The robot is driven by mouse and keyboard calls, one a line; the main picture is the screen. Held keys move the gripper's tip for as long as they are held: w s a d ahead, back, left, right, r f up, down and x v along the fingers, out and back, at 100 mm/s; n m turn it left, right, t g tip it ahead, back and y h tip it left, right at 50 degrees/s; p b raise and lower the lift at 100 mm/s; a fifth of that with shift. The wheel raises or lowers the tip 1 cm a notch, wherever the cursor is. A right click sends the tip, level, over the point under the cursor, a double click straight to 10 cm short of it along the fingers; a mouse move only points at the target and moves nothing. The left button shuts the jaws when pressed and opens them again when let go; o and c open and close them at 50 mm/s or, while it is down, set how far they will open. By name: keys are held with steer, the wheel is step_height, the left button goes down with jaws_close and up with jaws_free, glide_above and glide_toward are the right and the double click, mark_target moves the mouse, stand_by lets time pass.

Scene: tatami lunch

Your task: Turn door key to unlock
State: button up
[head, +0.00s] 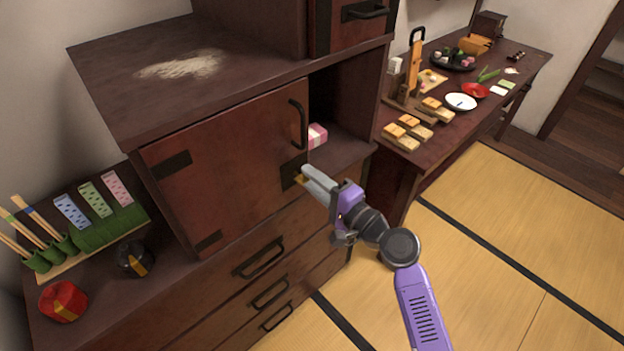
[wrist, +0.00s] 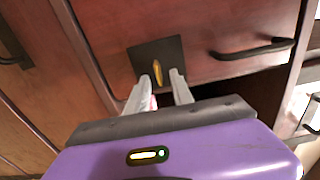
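The reddish-brown cabinet door (head: 225,165) has a dark curved handle (head: 297,125). A dark lock plate (head: 290,173) sits at its lower right corner. The wrist view shows the golden key (wrist: 157,72) standing in the lock plate (wrist: 173,50). A bit of the key also shows in the head view (head: 299,180), mostly hidden by a finger. My gripper (head: 306,178) is at the lock plate. In the wrist view my gripper (wrist: 160,80) has its fingers apart, with the key at the gap between their tips. I see no clear contact with the key.
An open compartment right of the door holds a pink and white box (head: 317,135). Drawers with handles (head: 258,258) lie below. A low table (head: 450,125) with food and plates stands at the right. Tatami floor (head: 480,260) is clear.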

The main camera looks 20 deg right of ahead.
steer(key=b+v, duration=0.1)
steer(key=v, duration=0.6)
steer(key=shift+s, duration=0.35)
steer(key=shift+d, duration=0.1)
